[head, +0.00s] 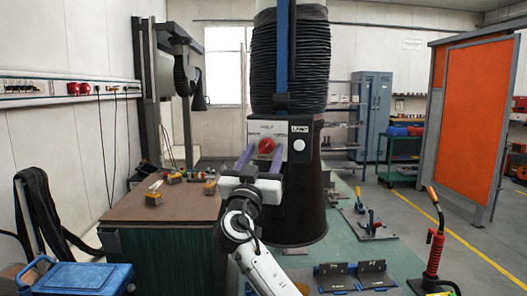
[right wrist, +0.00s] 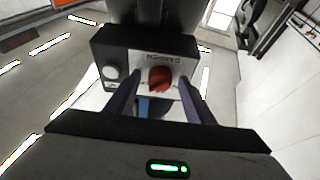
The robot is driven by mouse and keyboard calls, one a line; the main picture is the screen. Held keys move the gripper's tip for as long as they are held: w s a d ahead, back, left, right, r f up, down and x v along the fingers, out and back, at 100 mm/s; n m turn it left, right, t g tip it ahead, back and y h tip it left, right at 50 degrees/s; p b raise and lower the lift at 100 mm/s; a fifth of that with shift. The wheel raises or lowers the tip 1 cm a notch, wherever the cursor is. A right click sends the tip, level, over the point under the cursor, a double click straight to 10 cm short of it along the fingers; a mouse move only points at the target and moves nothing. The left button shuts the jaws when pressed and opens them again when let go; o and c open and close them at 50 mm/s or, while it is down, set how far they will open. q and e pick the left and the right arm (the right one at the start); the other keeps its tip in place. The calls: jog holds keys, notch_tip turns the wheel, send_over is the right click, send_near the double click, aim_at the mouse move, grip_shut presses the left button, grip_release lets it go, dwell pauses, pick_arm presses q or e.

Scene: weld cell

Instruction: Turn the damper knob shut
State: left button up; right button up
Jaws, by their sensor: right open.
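The damper knob (head: 266,146) is a round red knob on a pale panel (head: 257,128) fixed to the front of the dark fume column. In the right wrist view the red knob (right wrist: 160,78) shows near the middle, beside a white round button (right wrist: 110,72). My right gripper (head: 262,156) is open in front of the panel. Its two purple fingers point at the panel, one on each side of the knob in the picture. In the right wrist view the gripper (right wrist: 156,92) has the knob between its fingertips. I cannot tell whether they touch it. My left gripper is not in view.
A workbench (head: 165,207) with small blocks stands left of the column. A blue toolbox (head: 85,280) is at lower left. A red torch stand (head: 434,255) and an orange screen (head: 476,112) are at right. Fixtures lie on the green surface.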

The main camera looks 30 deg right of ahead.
jog(key=c, duration=1.1)
jog(key=shift+o, duration=0.2)
jog(key=shift+n+y, duration=0.3)
jog(key=shift+n, duration=0.4)
jog(key=n+t+y, duration=0.1)
jog(key=n, duration=0.2)
jog(key=shift+s+d+t, duration=0.1)
jog(key=shift+s+t, duration=0.05)
jog(key=shift+t, duration=0.25)
jog(key=n+y, duration=0.1)
jog(key=n, duration=0.2)
jog(key=n+t+y, duration=0.1)
jog(key=n, duration=0.2)
jog(key=n+y, duration=0.2)
jog(key=shift+s+d+r+n, duration=0.2)
jog(key=shift+r+n, duration=0.05)
jog(key=shift+n, duration=0.15)
jog(key=n+y, duration=0.1)
jog(key=n, duration=0.3)
jog(key=n+y, duration=0.1)
jog(key=n, duration=0.1)
jog(key=shift+s+d+r+y, duration=0.1)
jog(key=shift+s+r+y, duration=0.05)
jog(key=shift+r+y, duration=0.15)
jog(key=shift+n+g+y, duration=0.5)
jog(key=shift+n+g, duration=0.2)
jog(key=shift+n, duration=0.9)
